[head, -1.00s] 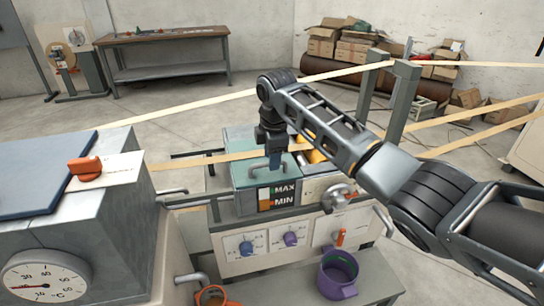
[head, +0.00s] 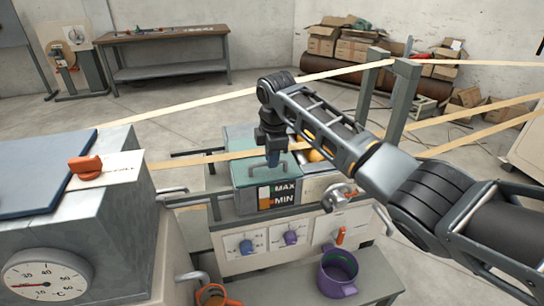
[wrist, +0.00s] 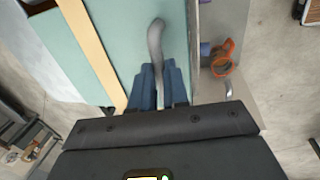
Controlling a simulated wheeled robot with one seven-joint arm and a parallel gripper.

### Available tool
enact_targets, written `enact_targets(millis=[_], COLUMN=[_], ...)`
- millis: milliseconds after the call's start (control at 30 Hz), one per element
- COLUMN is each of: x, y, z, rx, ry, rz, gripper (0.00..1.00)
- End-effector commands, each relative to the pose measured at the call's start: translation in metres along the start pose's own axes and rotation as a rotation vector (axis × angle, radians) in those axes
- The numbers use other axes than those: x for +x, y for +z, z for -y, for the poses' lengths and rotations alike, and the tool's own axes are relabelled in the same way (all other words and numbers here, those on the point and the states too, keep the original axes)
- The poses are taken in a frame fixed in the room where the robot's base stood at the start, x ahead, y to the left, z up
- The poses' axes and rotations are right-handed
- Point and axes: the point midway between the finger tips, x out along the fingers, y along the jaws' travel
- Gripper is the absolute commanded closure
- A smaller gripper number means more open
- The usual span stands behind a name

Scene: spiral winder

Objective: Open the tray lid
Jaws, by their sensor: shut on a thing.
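The tray (head: 262,201) has a teal lid (head: 248,178) and a MAX/MIN level window on its front; the lid looks closed. A curved grey handle stands on the lid; it shows in the wrist view (wrist: 156,45). My gripper (head: 272,158) is over the lid, pointing down. In the wrist view its blue fingers (wrist: 158,88) are shut around one end of the handle, and the other end of the handle sticks out past them.
A pale strip (head: 190,160) runs across the lid. A purple mug (head: 340,272) and an orange mug (head: 212,296) are below the front panel. Posts (head: 402,100) stand behind my arm.

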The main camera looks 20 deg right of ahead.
Motion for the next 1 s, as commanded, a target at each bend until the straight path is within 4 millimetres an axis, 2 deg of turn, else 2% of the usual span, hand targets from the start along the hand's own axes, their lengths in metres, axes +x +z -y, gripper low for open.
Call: enact_targets(millis=[267, 367, 467, 700, 800, 1000], x=[0.0, 0.0, 0.0, 0.001, 0.001, 0.0], y=[0.0, -0.008, -0.028, -0.098, -0.121, -0.144], z=[0.001, 0.0, 0.0, 0.0, 0.0, 0.0], rx=[0.0, -0.002, -0.005, -0.006, -0.004, 0.0], ry=[-0.002, -0.002, -0.002, -0.001, 0.0, 0.0], rz=[0.0, -0.001, -0.002, -0.001, -0.001, -0.001], gripper=[1.0, 1.0, 1.0, 1.0, 1.0, 1.0])
